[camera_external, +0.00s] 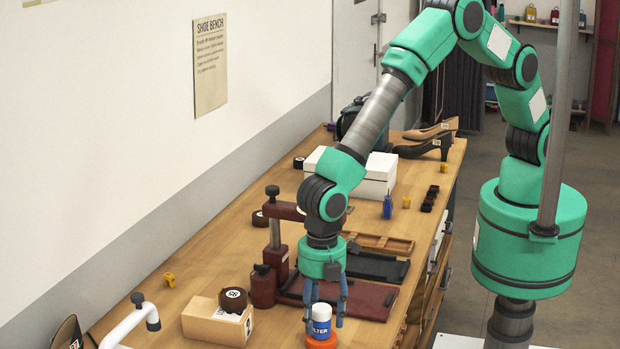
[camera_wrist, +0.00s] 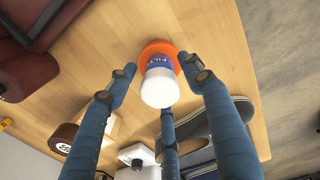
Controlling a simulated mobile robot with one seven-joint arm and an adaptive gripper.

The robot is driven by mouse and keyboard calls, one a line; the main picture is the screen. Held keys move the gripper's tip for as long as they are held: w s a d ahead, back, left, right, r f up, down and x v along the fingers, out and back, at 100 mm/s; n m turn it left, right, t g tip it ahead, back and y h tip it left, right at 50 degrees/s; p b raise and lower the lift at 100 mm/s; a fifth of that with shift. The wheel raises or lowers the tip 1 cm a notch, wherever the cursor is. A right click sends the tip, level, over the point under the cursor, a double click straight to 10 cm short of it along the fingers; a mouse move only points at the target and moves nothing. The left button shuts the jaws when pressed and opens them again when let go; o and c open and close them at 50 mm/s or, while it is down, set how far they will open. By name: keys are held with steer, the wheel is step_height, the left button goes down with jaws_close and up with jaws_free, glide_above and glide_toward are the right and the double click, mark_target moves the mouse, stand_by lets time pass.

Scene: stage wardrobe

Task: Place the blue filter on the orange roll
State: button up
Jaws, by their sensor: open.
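The blue filter (camera_external: 321,325), a small cylinder with a white top and a blue label, stands upright on the orange roll (camera_external: 321,343) near the table's front. In the wrist view the white top of the filter (camera_wrist: 160,88) faces me, and the orange roll (camera_wrist: 157,48) shows around its base. My gripper (camera_external: 323,317) is open, pointing down, with its blue fingers around the filter. In the wrist view the fingers of my gripper (camera_wrist: 158,75) are spread, with gaps between them and the filter. The roll's lower edge is cut off in the external view.
A wooden block (camera_external: 208,322) with a brown roll (camera_external: 233,300) lies to the left. A dark red press (camera_external: 263,285) stands behind it. A dark red board (camera_external: 372,300) lies to the right. A white box (camera_external: 377,178) and shoes (camera_external: 425,148) are farther back. Bare table lies around the roll.

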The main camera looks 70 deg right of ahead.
step_height(320, 180, up, 10)
steer(key=shift+r+p, duration=0.1)
steer(key=shift+p, duration=0.25)
stand_by(0.6)
stand_by(0.4)
